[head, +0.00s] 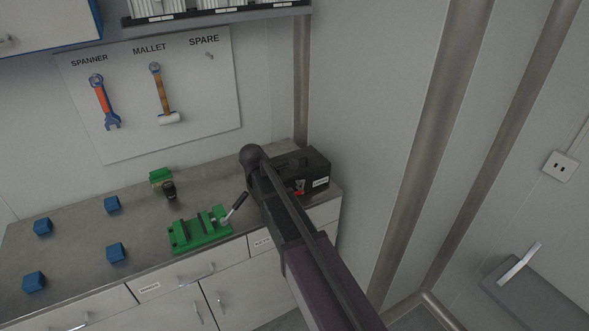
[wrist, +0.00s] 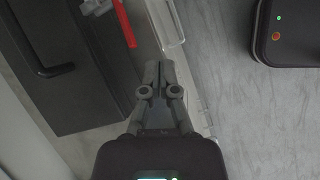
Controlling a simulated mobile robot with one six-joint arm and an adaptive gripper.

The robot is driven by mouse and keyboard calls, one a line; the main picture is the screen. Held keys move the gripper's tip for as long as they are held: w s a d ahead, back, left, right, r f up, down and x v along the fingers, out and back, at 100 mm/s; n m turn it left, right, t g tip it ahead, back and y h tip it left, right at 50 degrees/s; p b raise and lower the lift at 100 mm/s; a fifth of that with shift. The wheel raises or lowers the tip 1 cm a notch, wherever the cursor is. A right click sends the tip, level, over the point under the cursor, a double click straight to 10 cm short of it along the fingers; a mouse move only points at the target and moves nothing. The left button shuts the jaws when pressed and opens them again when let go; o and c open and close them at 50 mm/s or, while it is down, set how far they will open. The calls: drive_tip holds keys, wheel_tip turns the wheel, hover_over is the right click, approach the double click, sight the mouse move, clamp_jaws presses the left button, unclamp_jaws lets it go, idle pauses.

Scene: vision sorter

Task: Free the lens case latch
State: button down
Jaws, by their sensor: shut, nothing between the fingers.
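The black lens case (head: 316,168) stands at the right end of the workbench, with a white label (head: 320,183) on its front. A small red part, seemingly the latch (head: 299,193), shows on its front beside my arm. In the wrist view the dark case (wrist: 75,105) fills the left, with its black handle (wrist: 45,70) and a red strip (wrist: 125,24) at the top. My gripper (wrist: 158,68) is shut and empty, apart from the red strip and below it in the picture. In the head view my arm hides the gripper and part of the case.
A green vise (head: 200,232) with a lever stands left of the case. Several blue blocks (head: 116,252), a green block (head: 160,175) and a small black cylinder (head: 169,191) sit on the workbench (head: 75,245). A tool board (head: 200,130) hangs behind.

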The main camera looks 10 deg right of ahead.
sight(299, 184)
drive_tip(key=w+a+r+n+h+p, duration=0.1)
drive_tip(key=w+a+r+n+p, duration=0.1)
drive_tip(key=w+a+r+n, duration=0.1)
wheel_tip(299, 184, up, 2)
drive_tip(key=shift+w+r+n+t+p, duration=0.15)
drive_tip(key=shift+w+n+t+p, duration=0.35)
drive_tip(key=shift+w, duration=0.45)
drive_tip(key=shift+w+d+r+b+x, duration=0.1)
drive_tip(key=shift+d+r+b+x, duration=0.25)
drive_tip(key=shift+b+x, duration=1.5)
drive_tip(key=shift+w+d+r+b+x, duration=0.15)
drive_tip(key=shift+d+b+x, duration=0.25)
drive_tip(key=shift+b+x, duration=1.4)
drive_tip(key=shift+d+r+b+x, duration=0.35)
drive_tip(key=shift+b+x, duration=0.55)
drive_tip(key=shift+x, duration=1.85)
drive_tip(key=shift+d+g+y+p, duration=0.3)
drive_tip(key=shift+p, duration=0.2)
drive_tip(key=shift+w+d+r+y+p, duration=0.1)
drive_tip(key=shift+d+r+y+p, duration=0.05)
drive_tip(key=shift+y+p, duration=0.25)
